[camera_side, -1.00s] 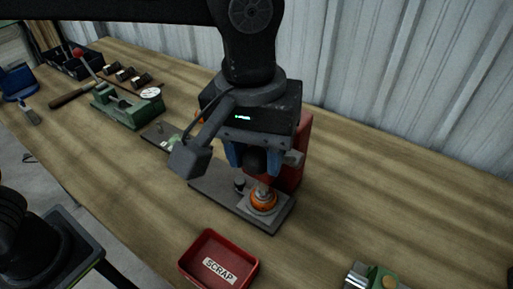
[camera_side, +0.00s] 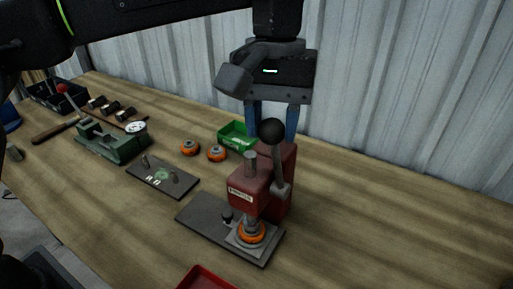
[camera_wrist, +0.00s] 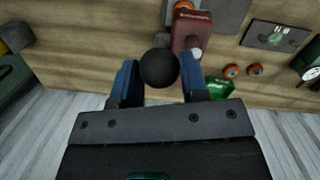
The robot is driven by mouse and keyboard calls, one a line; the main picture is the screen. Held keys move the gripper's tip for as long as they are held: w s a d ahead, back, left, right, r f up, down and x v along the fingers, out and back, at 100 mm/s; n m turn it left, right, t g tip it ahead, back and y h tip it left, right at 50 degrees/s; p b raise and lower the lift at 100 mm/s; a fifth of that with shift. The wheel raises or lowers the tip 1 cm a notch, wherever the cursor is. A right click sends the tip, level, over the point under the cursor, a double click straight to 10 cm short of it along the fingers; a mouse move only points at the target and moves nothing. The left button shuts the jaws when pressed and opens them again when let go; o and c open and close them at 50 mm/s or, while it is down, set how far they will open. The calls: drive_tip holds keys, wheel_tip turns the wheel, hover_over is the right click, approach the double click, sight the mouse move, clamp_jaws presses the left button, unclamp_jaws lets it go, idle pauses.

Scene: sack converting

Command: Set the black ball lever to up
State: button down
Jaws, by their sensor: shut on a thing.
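The black ball (camera_side: 271,131) tops a grey lever (camera_side: 279,165) on the side of a red press (camera_side: 247,193). The lever stands nearly upright, with the ball above the press body. My gripper (camera_side: 272,132) is above the press, its blue fingers on either side of the ball and shut on it. In the wrist view, the ball (camera_wrist: 159,68) sits between the two blue fingers of my gripper (camera_wrist: 158,75). The ball hides most of the lever there.
An orange ring part (camera_side: 251,233) sits on the press base. A red tray (camera_side: 205,279) lies in front. A green bin (camera_side: 237,134), two orange parts (camera_side: 190,148) and a dark plate (camera_side: 162,177) are left of the press. The bench at right is clear.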

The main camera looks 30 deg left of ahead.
drive_tip(key=w, duration=0.6)
drive_tip(key=shift+w, duration=0.25)
drive_tip(key=shift+f, duration=0.1)
idle(0.3)
drive_tip(key=c, duration=1.1)
unclamp_jaws()
drive_tip(key=shift+d, duration=0.1)
drive_tip(key=o, duration=0.4)
drive_tip(key=shift+s+r, duration=0.15)
drive_tip(key=shift+r, duration=0.15)
